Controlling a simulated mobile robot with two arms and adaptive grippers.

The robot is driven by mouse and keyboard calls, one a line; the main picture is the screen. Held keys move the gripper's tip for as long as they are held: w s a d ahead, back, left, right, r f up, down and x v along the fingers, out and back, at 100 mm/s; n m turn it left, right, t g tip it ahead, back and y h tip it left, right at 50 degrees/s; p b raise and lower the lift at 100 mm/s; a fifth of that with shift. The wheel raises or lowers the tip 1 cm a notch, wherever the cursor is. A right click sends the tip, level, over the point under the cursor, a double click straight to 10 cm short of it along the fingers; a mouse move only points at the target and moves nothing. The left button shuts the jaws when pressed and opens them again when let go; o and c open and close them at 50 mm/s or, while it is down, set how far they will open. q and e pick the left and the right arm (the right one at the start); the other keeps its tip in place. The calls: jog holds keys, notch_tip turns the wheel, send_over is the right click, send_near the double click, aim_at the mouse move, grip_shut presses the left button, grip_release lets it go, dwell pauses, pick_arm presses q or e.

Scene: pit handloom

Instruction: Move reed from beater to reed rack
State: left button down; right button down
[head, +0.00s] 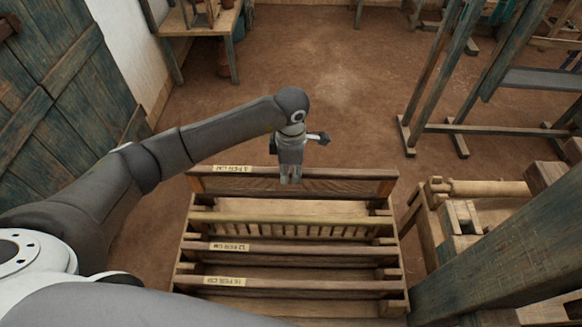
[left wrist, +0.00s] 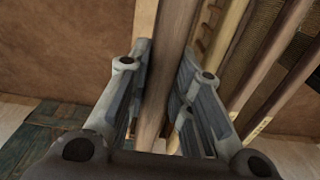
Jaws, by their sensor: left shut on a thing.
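The reed (head: 340,185) is a long flat frame with a wooden top bar, a yellow label and a dark fine-toothed face. It lies across the far side of the wooden reed rack (head: 395,307); I cannot tell whether it rests in a slot. My left gripper (head: 290,180) points down and is shut on the reed's top bar near its middle. In the left wrist view the bar (left wrist: 172,75) runs between the two fingers (left wrist: 168,50). My right gripper is not in view. I cannot make out the beater for certain.
Several other labelled bars, such as one in the middle (head: 300,249), lie parallel in the rack's nearer slots. A loom with thick beams (head: 510,250) stands close on the right. A side table (head: 200,25) is at the back left. The brown floor beyond the rack is clear.

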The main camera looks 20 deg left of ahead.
aim_at(291, 192)
pick_arm(q)
jog(key=shift+f+b, duration=1.7)
jog(key=shift+f, duration=0.2)
jog(key=shift+f+b, duration=2.65)
jog(key=shift+f, duration=0.25)
jog(key=c, duration=1.2)
grip_release()
notch_tip(291, 192, up, 12)
